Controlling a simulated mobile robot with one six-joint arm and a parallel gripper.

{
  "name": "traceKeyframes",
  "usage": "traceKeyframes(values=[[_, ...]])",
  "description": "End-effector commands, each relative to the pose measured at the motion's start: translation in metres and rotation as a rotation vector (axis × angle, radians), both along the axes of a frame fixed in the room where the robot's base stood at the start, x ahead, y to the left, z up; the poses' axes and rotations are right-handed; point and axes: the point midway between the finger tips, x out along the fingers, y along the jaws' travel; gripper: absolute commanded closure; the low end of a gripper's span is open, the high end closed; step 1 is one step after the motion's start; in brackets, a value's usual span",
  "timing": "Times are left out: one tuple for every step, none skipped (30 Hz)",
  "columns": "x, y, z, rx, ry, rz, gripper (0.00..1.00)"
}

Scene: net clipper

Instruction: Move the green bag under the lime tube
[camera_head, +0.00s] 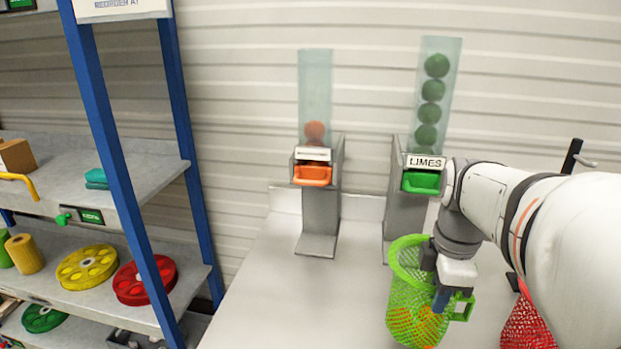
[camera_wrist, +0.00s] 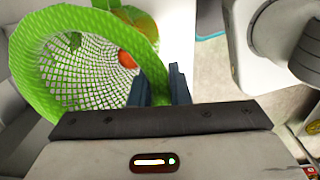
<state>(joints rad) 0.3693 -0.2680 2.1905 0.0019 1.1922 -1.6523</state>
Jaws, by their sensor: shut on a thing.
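The green mesh bag (camera_head: 407,283) with a stiff green rim is at the lower right of the head view, below and in front of the lime tube. Orange fruit shows through its lower mesh. The lime tube (camera_head: 437,95) is clear and holds several green limes, above a green tray labelled LIMES (camera_head: 421,182). The bag's underside contact is unclear.
A second tube (camera_head: 315,90) with orange fruit and an orange tray (camera_head: 312,175) stands left of the lime tube. A red net bag (camera_head: 527,325) is at the lower right. A blue-framed shelf (camera_head: 100,130) is at left. The white table (camera_head: 285,300) is clear at centre.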

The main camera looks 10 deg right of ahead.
Motion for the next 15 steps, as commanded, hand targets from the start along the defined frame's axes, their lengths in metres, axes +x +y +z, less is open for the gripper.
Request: traceKeyframes(values=[[0.013, -0.004, 0.002, 0.001, 0.003, 0.001, 1.0], [0.019, -0.006, 0.002, 0.001, 0.003, 0.001, 1.0], [0.028, -0.008, 0.001, 0.001, 0.003, 0.001, 1.0], [0.035, -0.01, 0.002, 0.001, 0.003, 0.001, 1.0], [0.042, -0.012, 0.002, 0.001, 0.002, 0.002, 1.0], [0.051, -0.015, 0.002, 0.001, 0.002, 0.002, 1.0], [0.058, -0.017, 0.001, 0.001, 0.003, 0.002, 1.0], [0.065, -0.019, 0.002, 0.001, 0.002, 0.002, 1.0], [0.075, -0.021, 0.002, 0.001, 0.002, 0.002, 1.0], [0.081, -0.023, 0.002, 0.001, 0.003, 0.002, 1.0], [0.088, -0.025, 0.002, 0.0, 0.002, 0.003, 1.0], [0.097, -0.028, 0.002, 0.0, 0.001, 0.003, 1.0], [0.103, -0.029, 0.002, 0.0, 0.001, 0.003, 1.0], [0.108, -0.031, 0.002, 0.0, 0.001, 0.003, 1.0], [0.115, -0.032, 0.001, 0.0, 0.0, 0.004, 1.0]])
